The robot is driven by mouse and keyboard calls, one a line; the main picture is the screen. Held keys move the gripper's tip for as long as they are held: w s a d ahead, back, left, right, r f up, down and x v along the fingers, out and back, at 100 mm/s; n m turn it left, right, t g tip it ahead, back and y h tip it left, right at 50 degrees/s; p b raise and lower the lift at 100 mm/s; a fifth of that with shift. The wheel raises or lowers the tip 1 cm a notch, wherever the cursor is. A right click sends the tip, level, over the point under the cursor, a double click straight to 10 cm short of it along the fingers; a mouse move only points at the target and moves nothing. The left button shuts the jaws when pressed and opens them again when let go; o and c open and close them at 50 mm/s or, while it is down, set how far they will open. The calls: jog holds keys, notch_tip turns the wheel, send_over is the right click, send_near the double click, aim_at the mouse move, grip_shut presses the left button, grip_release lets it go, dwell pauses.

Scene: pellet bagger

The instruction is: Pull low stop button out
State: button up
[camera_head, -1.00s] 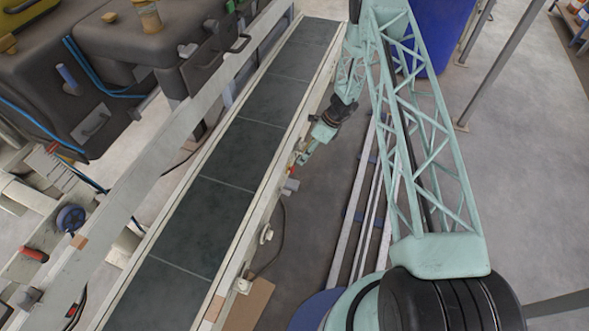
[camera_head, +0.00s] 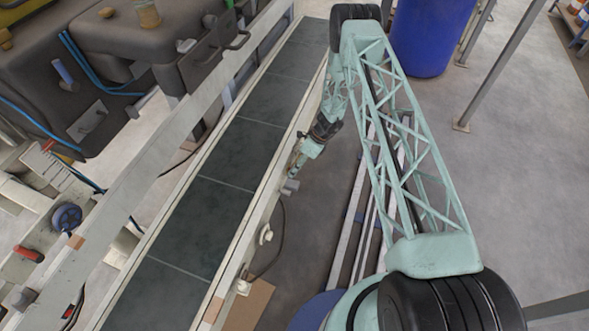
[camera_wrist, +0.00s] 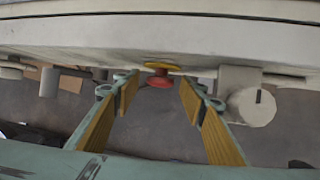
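The low stop button (camera_wrist: 159,79) is a red knob on a yellow plate (camera_wrist: 162,66), fixed under the pale conveyor side rail in the wrist view. My gripper (camera_wrist: 157,95) is open, with its wood-coloured finger pads left and right of the button. The button shows between the fingertips with clear gaps on both sides, and nothing is held. In the head view my gripper (camera_head: 294,170) is beside the conveyor's right side rail, and the button is hidden there.
A grey cylindrical fitting (camera_wrist: 252,106) hangs just right of the right finger. The conveyor rail (camera_wrist: 160,38) runs across above. In the head view a dark belt (camera_head: 205,222) lies left of my gripper, and a blue drum (camera_head: 422,38) stands at the back right.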

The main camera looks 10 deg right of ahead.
jog(key=shift+f, duration=0.1)
jog(key=c, duration=1.2)
jog(key=shift+s+d+b, duration=0.3)
jog(key=shift+s+d, duration=0.05)
jog(key=shift+d, duration=0.05)
jog(key=o, duration=1.2)
jog(key=shift+d, duration=0.15)
jog(key=v, duration=1.2)
